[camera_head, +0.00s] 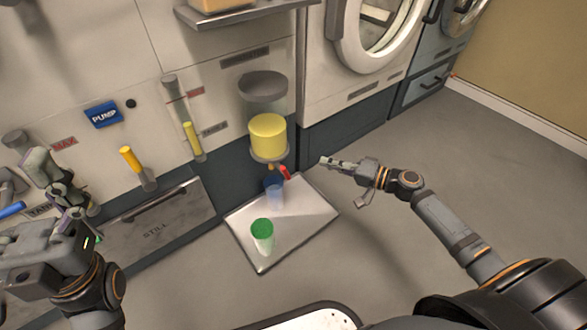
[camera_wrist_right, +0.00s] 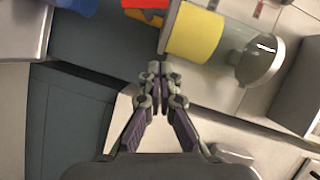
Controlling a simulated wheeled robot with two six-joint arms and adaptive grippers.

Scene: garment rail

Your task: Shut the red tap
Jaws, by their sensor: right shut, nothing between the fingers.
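The red tap (camera_head: 285,172) sits just below a clear cylinder holding yellow liquid (camera_head: 268,137), low on the machine front. In the right wrist view the red tap (camera_wrist_right: 143,3) is cut by the top edge, with an orange part beside it and the yellow liquid (camera_wrist_right: 194,34) to its right. My right gripper (camera_head: 324,161) is shut and empty, to the right of the tap and apart from it. Its closed fingertips (camera_wrist_right: 157,68) show in the wrist view. My left gripper (camera_head: 45,175) is by the panel at far left; its jaws are unclear.
A translucent blue cup (camera_head: 274,196) stands under the tap on a pale tray (camera_head: 292,222). A green-topped cup (camera_head: 262,236) stands nearer on the tray. A shelf (camera_head: 240,14) juts out above. Floor at right is clear.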

